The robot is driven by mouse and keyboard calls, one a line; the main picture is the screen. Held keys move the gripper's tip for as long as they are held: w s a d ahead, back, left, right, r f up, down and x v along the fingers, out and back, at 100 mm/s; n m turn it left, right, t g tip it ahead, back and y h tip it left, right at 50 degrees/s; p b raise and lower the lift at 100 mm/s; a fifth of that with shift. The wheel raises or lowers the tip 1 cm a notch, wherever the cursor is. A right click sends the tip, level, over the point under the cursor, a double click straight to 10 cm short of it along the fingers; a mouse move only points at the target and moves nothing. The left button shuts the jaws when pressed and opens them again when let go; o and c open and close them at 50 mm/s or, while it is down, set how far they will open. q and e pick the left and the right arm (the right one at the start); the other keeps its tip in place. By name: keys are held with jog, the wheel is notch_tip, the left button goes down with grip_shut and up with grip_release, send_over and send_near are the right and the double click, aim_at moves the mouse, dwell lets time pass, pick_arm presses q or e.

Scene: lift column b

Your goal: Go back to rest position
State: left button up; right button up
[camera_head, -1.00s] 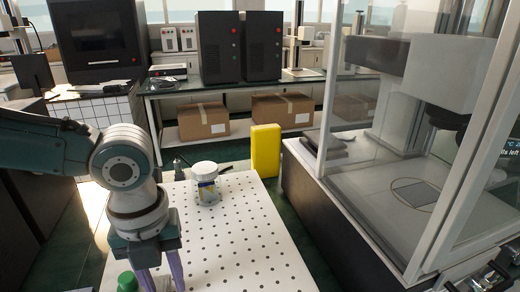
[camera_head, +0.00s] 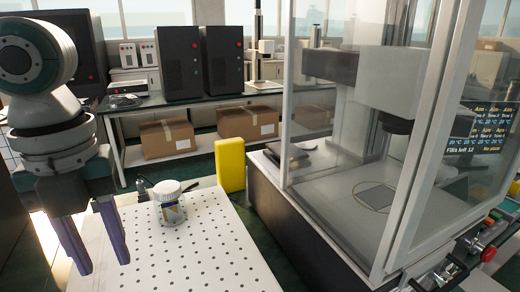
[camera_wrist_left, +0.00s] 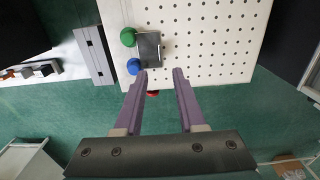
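My left gripper (camera_head: 99,246) hangs at the left of the head view with its two purple fingers pointing down. The fingers are apart with nothing between them. In the left wrist view the same gripper (camera_wrist_left: 155,78) is open and empty above the green floor and the near edge of the perforated white board (camera_wrist_left: 215,45). My right gripper does not show in either view.
On the white board (camera_head: 215,255) stands a white-lidded jar (camera_head: 171,203). A yellow block (camera_head: 230,166) is behind it. A glass-walled machine (camera_head: 375,190) fills the right. The wrist view shows a green knob (camera_wrist_left: 128,37), a blue knob (camera_wrist_left: 134,67) and a grey block (camera_wrist_left: 149,46).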

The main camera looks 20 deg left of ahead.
pick_arm(q)
jog(key=s+d+f+n+t+h+p, duration=0.1)
jog(key=s+d+n+t, duration=0.1)
jog(key=d+n, duration=0.55)
jog(key=s+d+f+n+t+h+p, duration=0.1)
jog(key=s+d+n+h, duration=0.1)
jog(key=d+n, duration=0.5)
jog(key=s+a+n+y, duration=0.35)
jog(key=s+n, duration=0.25)
jog(key=n, duration=0.4)
notch_tip(320, 180, up, 38)
jog(key=p, duration=3.8)
jog(key=shift+w+a+f+t+h+p, duration=0.2)
jog(key=shift+w+a+t+h+p, duration=0.15)
jog(key=shift+w, duration=0.1)
jog(key=shift+m, duration=0.25)
